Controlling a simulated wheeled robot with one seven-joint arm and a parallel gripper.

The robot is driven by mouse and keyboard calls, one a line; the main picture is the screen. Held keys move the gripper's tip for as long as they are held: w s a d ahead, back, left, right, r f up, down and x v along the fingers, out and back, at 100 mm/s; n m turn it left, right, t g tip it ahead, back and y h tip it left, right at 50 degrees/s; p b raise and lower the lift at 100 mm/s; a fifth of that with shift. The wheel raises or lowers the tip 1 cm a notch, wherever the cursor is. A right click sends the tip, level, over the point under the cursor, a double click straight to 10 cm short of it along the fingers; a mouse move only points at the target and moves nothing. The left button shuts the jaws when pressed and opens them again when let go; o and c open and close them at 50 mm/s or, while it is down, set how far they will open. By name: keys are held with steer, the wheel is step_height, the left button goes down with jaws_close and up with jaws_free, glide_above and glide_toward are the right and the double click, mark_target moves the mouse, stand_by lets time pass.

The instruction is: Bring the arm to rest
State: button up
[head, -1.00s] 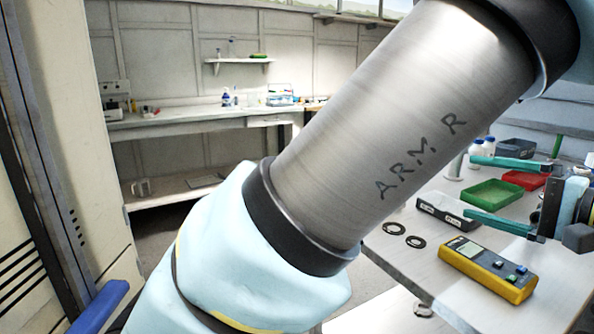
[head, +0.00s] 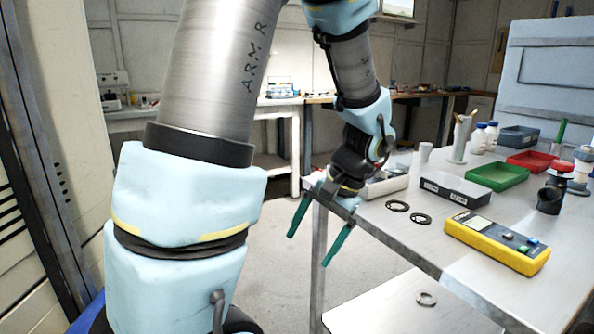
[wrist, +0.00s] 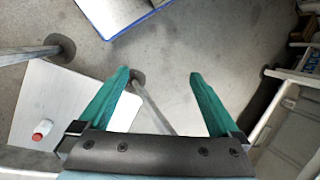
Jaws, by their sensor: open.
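My gripper (head: 318,246) hangs beside the left edge of the workbench in the head view, its two green fingers pointing down toward the floor. The fingers are spread apart with nothing between them. The wrist view also shows my gripper (wrist: 158,90) open and empty, above bare floor and a table leg. My arm is folded, with its large metal link at the upper left and the forearm coming down in the middle of the head view.
The workbench (head: 400,238) at right holds two black rings, a yellow meter (head: 497,240), a grey box (head: 455,188), a green tray (head: 497,176) and a red tray (head: 532,160). A lower shelf (head: 385,305) sits beneath it. Floor left of the bench is clear.

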steer(key=a+f+n+t+h+b, duration=0.25)
steer(key=a+f+n+h, duration=0.3)
steer(key=a, duration=0.45)
steer(key=w+d+p+v, duration=0.1)
steer(key=w+p+v, duration=0.2)
steer(key=p+v, duration=1.2)
steer(key=shift+w+r+g, duration=0.15)
steer(key=shift+r+g, duration=0.3)
steer(key=shift+r, duration=0.5)
steer(key=shift+d+y, duration=0.1)
steer(key=shift+y, duration=0.15)
